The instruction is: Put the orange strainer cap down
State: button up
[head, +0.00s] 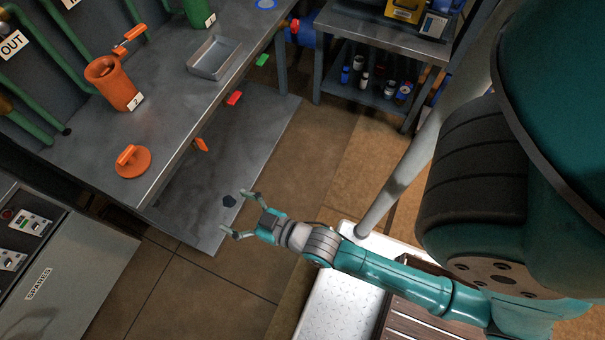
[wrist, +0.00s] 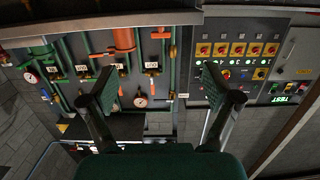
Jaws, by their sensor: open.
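The orange strainer cap (head: 132,162) is a round disc with a raised grip bar. It rests on the grey metal bench (head: 172,122), near the front left edge, below the open orange strainer body (head: 112,84) in the head view. My gripper (head: 233,211) is open and empty, out past the front edge of the bench and well to the right of the cap. In the wrist view my gripper (wrist: 159,84) shows its two fingers spread with nothing between them. I cannot make out the cap in the wrist view.
A metal tray (head: 214,57) stands on the bench behind and right of the cap. Coloured tags or handles stick out at the bench's front edge. A grey cabinet (head: 75,268) is at lower left. A shelf unit (head: 372,95) holds bottles. The bench around the cap is clear.

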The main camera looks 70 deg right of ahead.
jog(key=s+r+g, duration=0.1)
jog(key=s+r, duration=0.3)
jog(key=s, duration=0.7)
jog(key=s+r, duration=0.4)
jog(key=s, duration=0.7)
jog(key=shift+a+g, duration=0.2)
jog(key=shift+g, duration=0.2)
jog(key=shift+r, duration=0.1)
